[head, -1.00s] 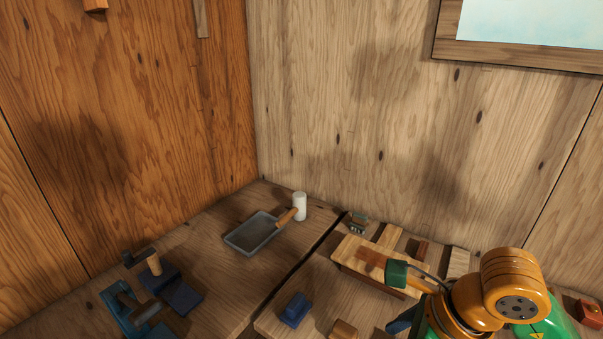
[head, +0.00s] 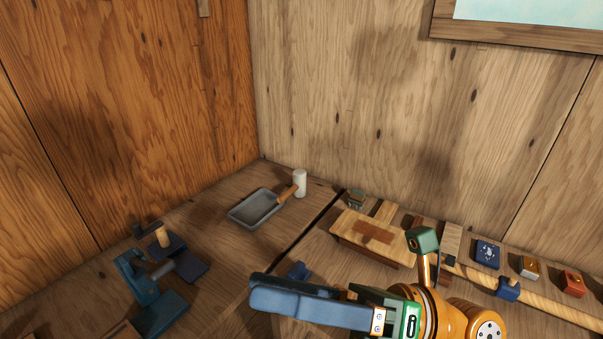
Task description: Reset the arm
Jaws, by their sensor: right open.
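My right gripper (head: 305,303) is in the lower middle of the head view, reaching in from the lower right. It has long blue fingers pointing left and a green and orange wrist. The jaws are open, with nothing seen between them. It hangs over the front of the workbench and partly hides a small blue block (head: 298,269). My left gripper is not in view.
A grey tray (head: 240,218) and a white cylinder (head: 300,182) stand at the back left. A teal vise-like tool (head: 140,285) stands at left. A wooden block (head: 350,228), blue box (head: 487,252) and pale rod (head: 560,314) lie at right. Walls close the back.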

